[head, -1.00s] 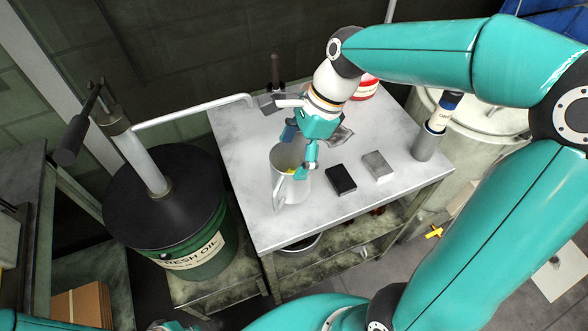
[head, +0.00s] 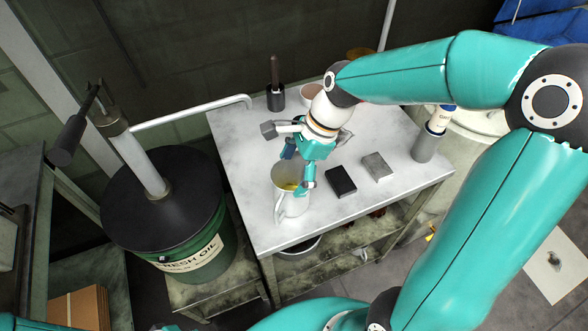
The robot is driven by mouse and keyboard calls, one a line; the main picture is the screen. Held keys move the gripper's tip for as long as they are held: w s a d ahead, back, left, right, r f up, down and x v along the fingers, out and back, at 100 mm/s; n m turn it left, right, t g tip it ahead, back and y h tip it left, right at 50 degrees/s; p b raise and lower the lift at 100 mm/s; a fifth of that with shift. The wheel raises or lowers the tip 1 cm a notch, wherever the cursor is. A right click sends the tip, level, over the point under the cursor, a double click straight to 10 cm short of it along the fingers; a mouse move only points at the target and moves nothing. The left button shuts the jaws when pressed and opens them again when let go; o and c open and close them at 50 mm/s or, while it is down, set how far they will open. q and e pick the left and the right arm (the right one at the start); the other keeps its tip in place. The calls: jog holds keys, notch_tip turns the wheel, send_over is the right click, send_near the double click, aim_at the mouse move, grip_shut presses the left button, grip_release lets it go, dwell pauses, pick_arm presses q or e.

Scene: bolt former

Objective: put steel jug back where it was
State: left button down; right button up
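The steel jug (head: 287,203) is a pale open vessel with yellowish liquid inside, at the front left of the grey bench (head: 240,165). Its handle faces the bench's front edge. My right gripper (head: 298,167) reaches down from behind it, with one finger at the back of the rim and one along the right side. It looks shut on the jug. The jug stands roughly upright; whether its base touches the bench top cannot be told. My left gripper is not in view.
A black block (head: 341,181) and a grey block (head: 377,167) lie right of the jug. A grey cylinder (head: 427,146) stands at the bench's right end. A dark holder (head: 275,98) stands behind. An oil drum (head: 165,215) with a pump spout (head: 195,110) stands left.

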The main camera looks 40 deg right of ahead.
dwell(0.3)
jog(key=p+v, duration=0.1)
jog(key=v, duration=1.1)
jog(key=shift+r, duration=0.1)
